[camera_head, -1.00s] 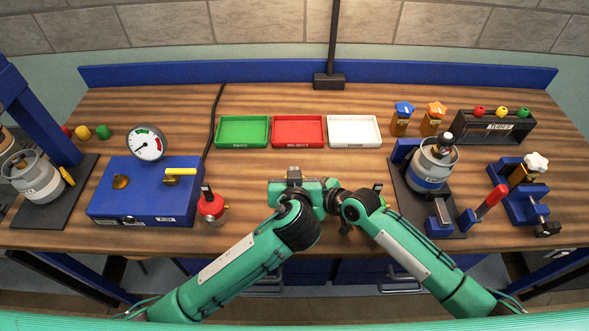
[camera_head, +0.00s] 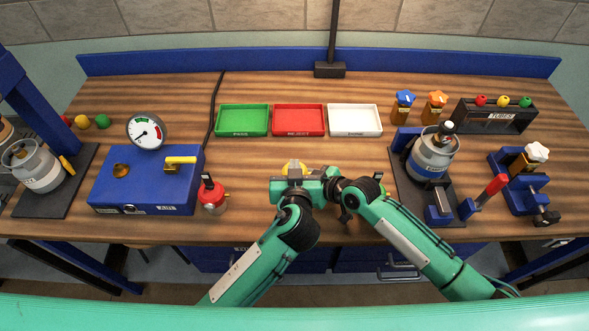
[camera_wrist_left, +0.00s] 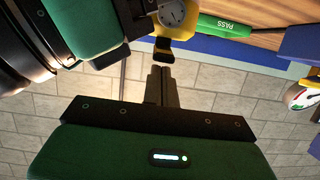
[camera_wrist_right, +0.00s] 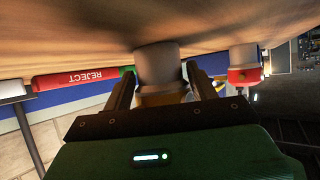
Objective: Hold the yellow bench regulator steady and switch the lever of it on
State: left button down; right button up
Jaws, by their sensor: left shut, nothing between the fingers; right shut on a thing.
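The yellow bench regulator (camera_head: 286,167) shows only as bits of yellow behind my left gripper in the head view. The left wrist view shows its yellow body with a round gauge (camera_wrist_left: 172,14) and a black and yellow lever-like part (camera_wrist_left: 164,49). My left gripper (camera_wrist_left: 161,72) is shut and empty, with its fingertips close to that part; I cannot tell whether they touch. In the right wrist view my right gripper (camera_wrist_right: 160,84) is shut on the regulator, with a grey cylindrical part (camera_wrist_right: 158,65) between its fingers. My arms hide most of the regulator in the head view.
Green (camera_head: 243,120), red (camera_head: 299,120) and white (camera_head: 354,120) trays stand behind the grippers. A blue box with a gauge (camera_head: 140,195) and a small red canister (camera_head: 213,196) are left. A grey gas cylinder (camera_head: 432,155) and a blue vise (camera_head: 520,200) are right.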

pick_arm(q)
jog(key=shift+w, duration=0.2)
jog(key=shift+r, duration=0.35)
notch_tip(320, 180, up, 3)
jog(key=shift+s, duration=0.1)
jog(key=s+f, duration=0.1)
jog(key=s, duration=0.8)
jog(key=shift+f, duration=0.2)
jog(key=shift+d, duration=0.1)
pick_arm(e)
jog(key=o, duration=0.8)
jog(key=shift+d, duration=0.1)
